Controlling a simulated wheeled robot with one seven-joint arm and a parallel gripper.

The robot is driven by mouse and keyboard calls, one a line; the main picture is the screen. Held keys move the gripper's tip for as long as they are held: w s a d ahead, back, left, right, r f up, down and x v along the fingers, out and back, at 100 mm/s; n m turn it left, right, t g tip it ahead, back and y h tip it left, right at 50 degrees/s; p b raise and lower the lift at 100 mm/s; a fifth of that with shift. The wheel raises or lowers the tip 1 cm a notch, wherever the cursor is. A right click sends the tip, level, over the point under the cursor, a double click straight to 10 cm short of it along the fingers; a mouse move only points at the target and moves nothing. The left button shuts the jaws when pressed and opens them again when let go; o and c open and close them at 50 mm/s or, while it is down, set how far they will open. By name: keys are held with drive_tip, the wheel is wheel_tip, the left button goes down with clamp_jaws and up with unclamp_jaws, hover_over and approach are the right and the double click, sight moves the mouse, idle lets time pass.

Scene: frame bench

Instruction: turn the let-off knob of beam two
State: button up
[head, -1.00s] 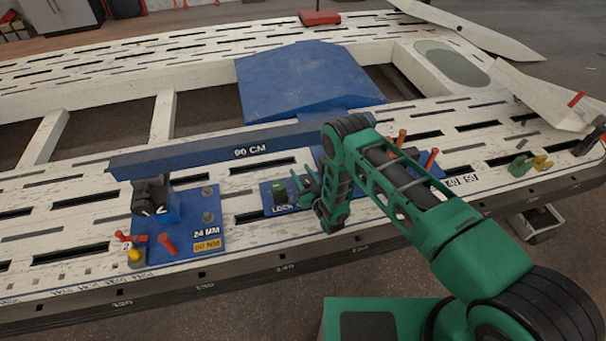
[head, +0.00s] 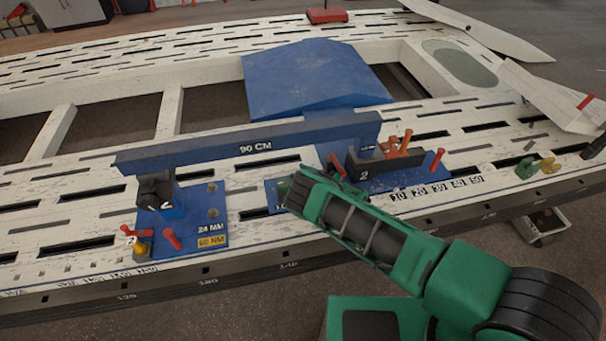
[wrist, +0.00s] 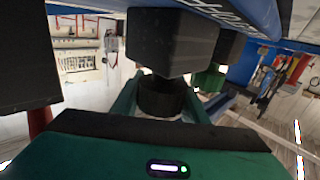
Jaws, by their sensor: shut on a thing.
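The blue beam (head: 200,151) marked 90 CM runs across the near rail, between a dark block (head: 156,190) marked 2 at left and another dark block (head: 370,167) marked 2 at right. My gripper (wrist: 163,95) is shut on a dark knob between its green fingers, under a dark block in the wrist view. In the head view my green arm reaches to the small blue plate (head: 272,199) below the beam and hides my fingers. Only a sliver of green shows there. The knob's marking and turn angle cannot be read.
The left blue plate (head: 205,240) carries red and yellow handles. Red pegs (head: 437,160) stand by the right block. Green and yellow pieces (head: 535,168) sit on the rail at right. The beam's underside passes close above my gripper in the wrist view.

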drive_tip(key=shift+s+f, duration=0.1)
idle(0.5)
drive_tip(key=o, duration=1.1)
drive_tip(key=shift+c, duration=0.2)
